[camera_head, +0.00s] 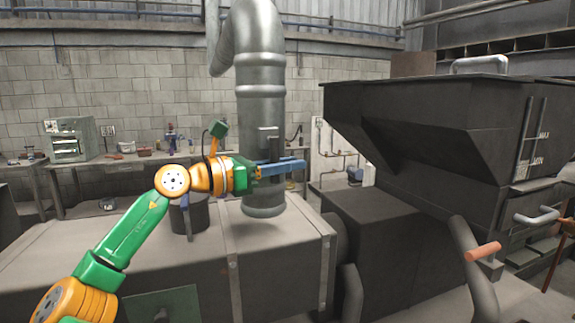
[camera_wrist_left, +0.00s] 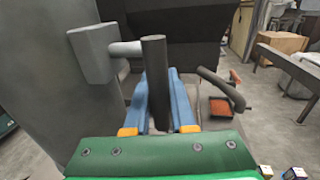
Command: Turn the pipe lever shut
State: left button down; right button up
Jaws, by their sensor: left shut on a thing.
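The pipe lever is a dark upright rod (camera_wrist_left: 155,85), joined by a short grey crossbar to a grey block (camera_wrist_left: 93,54) in the left wrist view. In the head view, a dark block (camera_head: 268,138) sits on the front of the thick grey vertical pipe (camera_head: 261,95). My left gripper (camera_head: 296,164) comes in from the left across this pipe with its blue fingers pointing right. In the left wrist view its fingers (camera_wrist_left: 159,78) lie on both sides of the rod, shut on it. The rod stands upright. Fingers hide part of it. My right gripper is not in view.
A large dark hopper (camera_head: 430,115) stands at the right. A bent grey pipe with an orange handle (camera_head: 482,251) sits in front of it. A low metal housing (camera_head: 275,255) lies below my left arm. A workbench (camera_head: 120,160) stands along the back wall.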

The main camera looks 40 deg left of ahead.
pick_arm(q)
jog(key=r+t+b, duration=0.1)
jog(key=t+b, duration=0.1)
jog(key=w+n+t+b, duration=0.1)
jog(key=t+b, duration=0.1)
jog(key=w+d+r+n+t+h+b, duration=0.1)
jog(key=t+b, duration=0.1)
jog(key=b, duration=0.1)
jog(key=shift+r+t, duration=0.3)
jog(key=shift+r, duration=0.1)
dwell(0.3)
jog(key=c, duration=0.8)
grip_release()
jog(key=shift+o, duration=0.2)
